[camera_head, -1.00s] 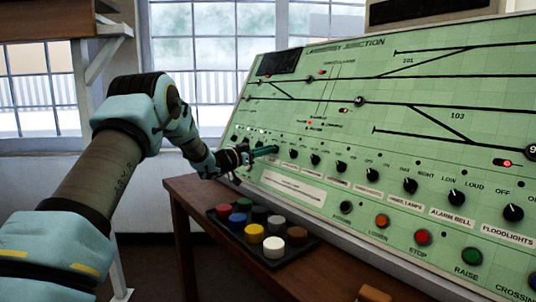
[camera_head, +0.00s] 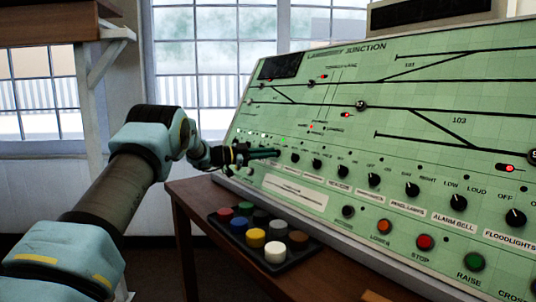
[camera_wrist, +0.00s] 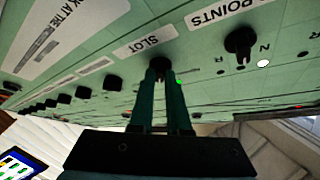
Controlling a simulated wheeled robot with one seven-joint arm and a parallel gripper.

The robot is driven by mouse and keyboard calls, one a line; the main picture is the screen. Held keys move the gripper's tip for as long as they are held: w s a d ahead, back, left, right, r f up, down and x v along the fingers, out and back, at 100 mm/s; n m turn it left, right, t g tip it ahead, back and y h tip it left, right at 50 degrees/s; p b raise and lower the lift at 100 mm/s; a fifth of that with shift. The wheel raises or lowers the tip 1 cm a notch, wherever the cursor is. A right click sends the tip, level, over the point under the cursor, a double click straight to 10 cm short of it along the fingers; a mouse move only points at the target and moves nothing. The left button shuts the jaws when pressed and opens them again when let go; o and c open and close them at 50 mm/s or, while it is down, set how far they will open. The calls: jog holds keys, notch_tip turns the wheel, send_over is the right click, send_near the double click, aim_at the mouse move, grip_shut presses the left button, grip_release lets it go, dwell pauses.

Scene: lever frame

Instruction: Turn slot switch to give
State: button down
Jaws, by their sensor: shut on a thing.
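The slot switch (camera_wrist: 160,63) is a black knob under the white "SLOT" label (camera_wrist: 145,42) in the wrist view. My gripper (camera_wrist: 160,74) is shut on it, with one dark green finger on each side. The fingers hide much of the knob, so its pointer setting cannot be read. In the head view my gripper (camera_head: 272,153) reaches the lower left part of the green control panel (camera_head: 300,130). The slot switch itself is hidden there. A small green light (camera_wrist: 178,82) shows beside the right finger.
The points knob (camera_wrist: 240,42), with N and R marks, is right of the slot switch in the wrist view, and several black knobs run left. A dark tray (camera_head: 290,256) of coloured caps stands on the wooden table (camera_head: 190,215) below the panel.

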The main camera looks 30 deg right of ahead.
dwell(0.3)
jog(key=c, duration=0.9)
grip_release()
jog(key=a, duration=0.3)
jog(key=w+a, duration=0.1)
jog(key=a, duration=0.3)
jog(key=a+b, duration=0.1)
jog(key=a, duration=0.2)
jog(key=shift+w+a, duration=0.3)
jog(key=shift+a, duration=0.05)
jog(key=shift+r, duration=0.1)
